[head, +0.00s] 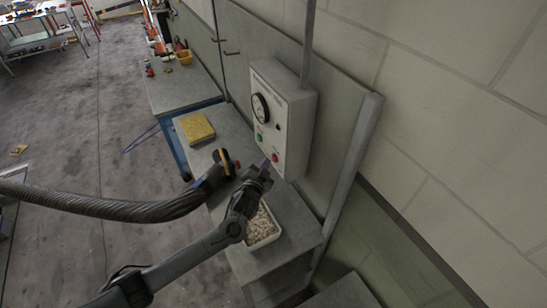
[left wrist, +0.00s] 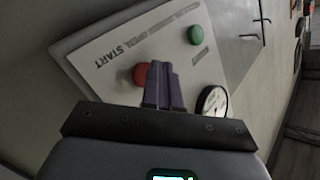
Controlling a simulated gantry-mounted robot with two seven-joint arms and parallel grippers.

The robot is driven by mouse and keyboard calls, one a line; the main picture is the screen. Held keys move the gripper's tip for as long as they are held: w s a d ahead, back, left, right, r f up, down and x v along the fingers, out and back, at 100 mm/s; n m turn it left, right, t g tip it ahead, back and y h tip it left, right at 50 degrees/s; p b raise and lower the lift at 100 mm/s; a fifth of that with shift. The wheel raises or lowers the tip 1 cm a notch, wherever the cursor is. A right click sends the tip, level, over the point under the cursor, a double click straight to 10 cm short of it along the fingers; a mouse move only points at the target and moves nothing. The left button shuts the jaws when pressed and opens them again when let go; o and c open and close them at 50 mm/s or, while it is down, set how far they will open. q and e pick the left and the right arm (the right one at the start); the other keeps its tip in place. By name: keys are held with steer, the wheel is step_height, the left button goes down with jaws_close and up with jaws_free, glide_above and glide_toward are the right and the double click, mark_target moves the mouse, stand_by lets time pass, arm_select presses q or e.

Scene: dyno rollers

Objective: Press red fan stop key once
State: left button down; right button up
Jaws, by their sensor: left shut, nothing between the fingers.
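A light grey control box (head: 284,115) hangs on the wall panel. The red key (head: 275,158) sits low on its front face, with a green key (head: 260,138) to its left and a round gauge (head: 260,107) above. My left gripper (head: 265,165) is shut and empty, just left of and slightly below the red key. In the left wrist view the fingers (left wrist: 161,83) overlap the right edge of the red key (left wrist: 140,74). I cannot tell whether they touch it. The green key (left wrist: 195,35) stands clear of the fingers. My right gripper is not in view.
A bench below the box holds a yellow block (head: 197,128) and a pale tray (head: 263,226) of small pieces under my left arm. A thick ribbed hose (head: 130,207) comes in from the left and ends near my left gripper. Open floor lies left.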

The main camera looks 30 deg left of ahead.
arm_select(q)
steer(key=shift+s+a, duration=0.1)
steer(key=shift+s, duration=0.1)
steer(key=s+a+p, duration=0.1)
steer(key=s, duration=0.1)
steer(key=s+a+p, duration=0.1)
steer(key=s+p, duration=0.1)
steer(key=shift+s+a, duration=0.2)
stand_by(0.4)
stand_by(0.7)
